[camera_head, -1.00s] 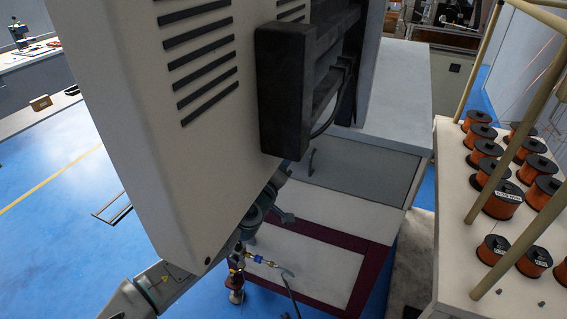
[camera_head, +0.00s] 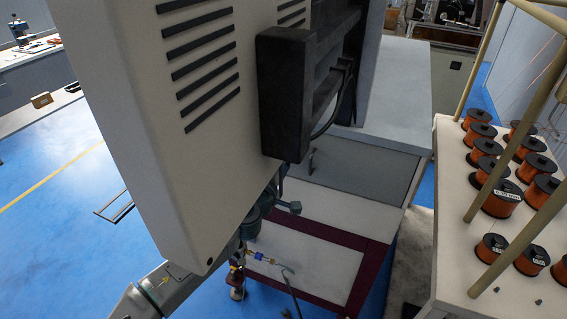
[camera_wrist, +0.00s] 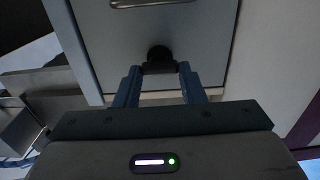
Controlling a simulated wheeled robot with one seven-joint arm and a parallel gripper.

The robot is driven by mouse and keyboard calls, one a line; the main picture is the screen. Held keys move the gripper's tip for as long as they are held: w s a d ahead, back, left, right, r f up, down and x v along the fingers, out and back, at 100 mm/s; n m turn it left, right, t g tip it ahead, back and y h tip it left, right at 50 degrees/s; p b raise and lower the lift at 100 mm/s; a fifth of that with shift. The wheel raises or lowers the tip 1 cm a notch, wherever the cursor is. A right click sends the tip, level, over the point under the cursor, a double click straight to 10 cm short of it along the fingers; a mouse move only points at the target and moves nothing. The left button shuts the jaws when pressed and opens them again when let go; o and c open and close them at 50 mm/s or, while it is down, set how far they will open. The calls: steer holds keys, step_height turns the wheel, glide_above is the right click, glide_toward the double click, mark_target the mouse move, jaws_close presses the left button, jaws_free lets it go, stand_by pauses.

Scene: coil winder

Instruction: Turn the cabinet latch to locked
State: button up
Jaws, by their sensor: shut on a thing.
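The cabinet latch (camera_wrist: 159,54) shows in the wrist view as a small black round knob with a dark crosspiece below it, on the grey cabinet panel (camera_wrist: 120,50). My gripper (camera_wrist: 160,70) is shut on the latch, with one blue-grey finger on each side of the crosspiece. The crosspiece lies level across the picture. I see no lock marking. In the head view the cabinet's grey front (camera_head: 365,172) stands behind my column, and the latch and fingertips are hidden there.
A dark pull handle (camera_head: 312,160) is on the cabinet front. A cream board with a maroon border (camera_head: 375,255) lies below it. At right, a pale table (camera_head: 450,235) holds several copper wire spools (camera_head: 501,199) and tan posts. Blue floor is open at left.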

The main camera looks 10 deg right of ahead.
stand_by(0.3)
steer(key=o, duration=1)
steer(key=shift+a, duration=0.1)
steer(key=b+v, duration=0.2)
steer(key=v, duration=1.1)
steer(key=shift+s+a, duration=0.2)
steer(key=shift+s, duration=0.1)
